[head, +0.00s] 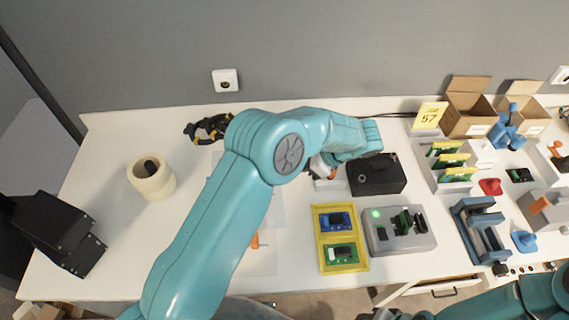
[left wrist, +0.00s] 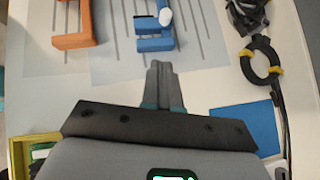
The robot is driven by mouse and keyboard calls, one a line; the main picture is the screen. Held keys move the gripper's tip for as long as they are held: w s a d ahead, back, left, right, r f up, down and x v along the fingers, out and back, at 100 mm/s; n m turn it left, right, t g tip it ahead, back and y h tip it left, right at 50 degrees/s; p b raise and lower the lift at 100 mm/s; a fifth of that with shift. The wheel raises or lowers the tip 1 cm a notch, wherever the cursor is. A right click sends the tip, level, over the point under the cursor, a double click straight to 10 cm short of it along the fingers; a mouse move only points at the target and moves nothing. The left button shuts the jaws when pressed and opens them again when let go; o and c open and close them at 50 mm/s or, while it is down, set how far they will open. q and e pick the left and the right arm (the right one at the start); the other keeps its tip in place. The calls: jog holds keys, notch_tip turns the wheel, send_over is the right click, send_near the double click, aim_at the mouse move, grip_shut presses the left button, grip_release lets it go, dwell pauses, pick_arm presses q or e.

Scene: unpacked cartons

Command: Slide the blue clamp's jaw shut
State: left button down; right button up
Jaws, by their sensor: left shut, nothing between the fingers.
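The blue clamp (left wrist: 153,44) lies on a grey striped sheet at the top of the left wrist view, its far end cut off by the frame. A white-tipped part shows on its right side. I cannot tell how wide its jaw gap is. My left gripper (left wrist: 162,68) is shut and empty, its fingertips just short of the clamp's near end in the picture; contact cannot be told. In the head view my left arm hides the clamp and most of that gripper.
An orange clamp (left wrist: 76,41) lies left of the blue one. A black cable with yellow bands (left wrist: 260,62) and a blue sheet (left wrist: 245,125) lie to the right.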

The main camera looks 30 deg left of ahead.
pick_arm(q)
jog(key=p+x, duration=0.1)
jog(key=x, duration=0.6)
jog(key=shift+s+a+f, duration=0.1)
jog(key=shift+a+f, duration=0.1)
jog(key=shift+a, duration=0.1)
jog(key=a, duration=0.1)
jog(key=a+p, duration=0.1)
jog(key=a, duration=0.2)
jog(key=shift+s+f, duration=0.25)
jog(key=shift+s, duration=0.3)
jog(key=shift+a, duration=0.1)
jog(key=s+a, duration=0.1)
jog(key=a, duration=0.1)
jog(key=s+a+b, duration=0.1)
jog(key=a, duration=0.1)
jog(key=s+a, duration=0.2)
jog(key=shift+a, duration=0.3)
